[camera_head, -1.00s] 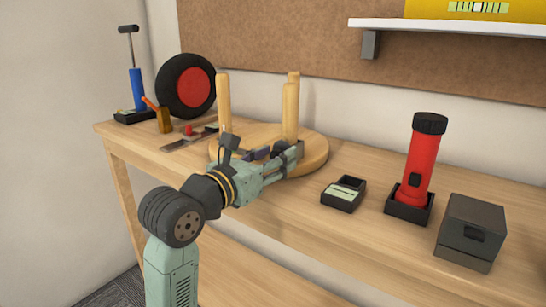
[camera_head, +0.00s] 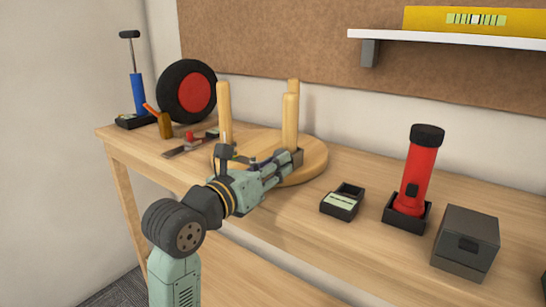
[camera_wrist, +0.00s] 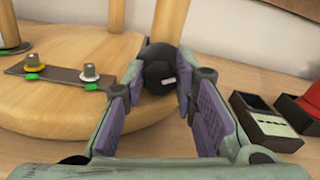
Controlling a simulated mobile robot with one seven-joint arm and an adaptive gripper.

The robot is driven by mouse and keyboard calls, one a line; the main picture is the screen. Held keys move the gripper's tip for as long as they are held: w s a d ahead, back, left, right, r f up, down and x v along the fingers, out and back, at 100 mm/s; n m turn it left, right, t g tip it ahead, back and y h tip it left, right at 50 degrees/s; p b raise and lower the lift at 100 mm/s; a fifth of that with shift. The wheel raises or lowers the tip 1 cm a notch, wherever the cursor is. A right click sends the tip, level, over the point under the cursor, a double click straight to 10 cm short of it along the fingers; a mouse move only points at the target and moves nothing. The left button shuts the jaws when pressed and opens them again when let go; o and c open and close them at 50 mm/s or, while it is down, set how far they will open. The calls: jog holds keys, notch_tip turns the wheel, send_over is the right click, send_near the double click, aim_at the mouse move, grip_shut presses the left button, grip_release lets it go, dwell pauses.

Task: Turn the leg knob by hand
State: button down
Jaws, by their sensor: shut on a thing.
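A round wooden stool (camera_head: 318,165) lies upturned on the bench, its legs pointing up. The leg knob (camera_wrist: 157,70), dark and round with a short white mark, sits at the foot of one leg in the wrist view. My gripper (camera_wrist: 160,82) has its purple-padded fingers on both sides of the knob and is shut on it. In the head view my gripper (camera_head: 292,160) reaches to the base of the right front leg (camera_head: 290,122), and its fingers hide most of the knob.
A dark plate (camera_wrist: 60,73) with two small knobs lies on the stool at left. A small black box (camera_head: 343,201), a red flashlight (camera_head: 413,180) in a black holder and a dark grey box (camera_head: 465,243) stand to the right. A red-hubbed wheel (camera_head: 188,92) stands at the back left.

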jog(key=shift+r+n+p, duration=0.2)
jog(key=shift+n+p, duration=0.5)
jog(key=shift+n, duration=0.2)
jog(key=shift+f, duration=0.2)
jog(key=c, duration=1.3)
grip_release()
